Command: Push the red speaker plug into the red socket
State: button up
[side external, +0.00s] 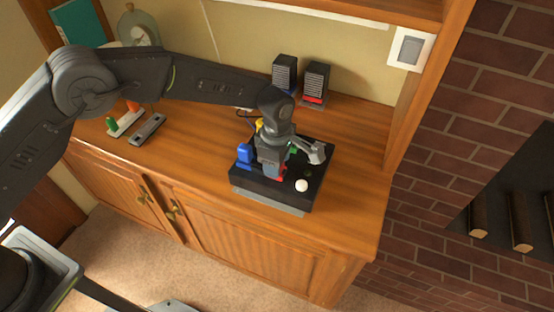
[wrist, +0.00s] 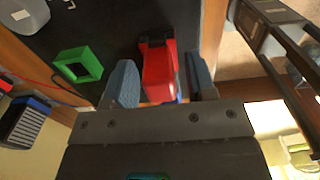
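The red speaker plug (wrist: 160,72) shows in the wrist view between the two blue-grey fingers of my gripper (wrist: 161,80). Narrow gaps show on both sides of it, so the fingers look open around it. In the side view my gripper (side external: 271,172) points down over the black box (side external: 262,192), with a bit of red at its tip. A dark notched part shows at the far end of the red piece. I cannot make out the red socket separately from the plug, nor how deep the plug sits.
On the box are a blue piece (side external: 245,156), a green square socket (wrist: 78,65) and a white knob (side external: 301,185). Two small speakers, one blue-based (side external: 284,73) and one red-based (side external: 316,83), stand behind. A grey bar (side external: 147,130) lies left. The cabinet top is clear at right.

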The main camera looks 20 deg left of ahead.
jog(key=shift+o, duration=0.4)
notch_tip(320, 180, up, 14)
dwell(0.3)
dwell(0.4)
jog(key=s+a+r+m+t, duration=0.1)
jog(key=s+a+r+m, duration=0.35)
jog(key=a+r, duration=0.35)
jog(key=s+a+r+m+t, duration=0.2)
jog(key=s+a+r+m, duration=0.2)
jog(key=s+a+r, duration=0.3)
jog(key=s+a+f+m+t, duration=0.1)
jog(key=s+a+m, duration=0.3)
jog(key=s, duration=0.4)
jog(key=s+a+f+m+t, duration=0.1)
jog(key=s+a+m, duration=0.4)
jog(key=s, duration=0.3)
jog(key=shift+s+a+f+t, duration=0.3)
jog(key=shift+s+a+f, duration=0.1)
jog(key=shift+a, duration=0.2)
jog(key=shift+w+m, duration=0.1)
jog(key=shift+m, duration=0.15)
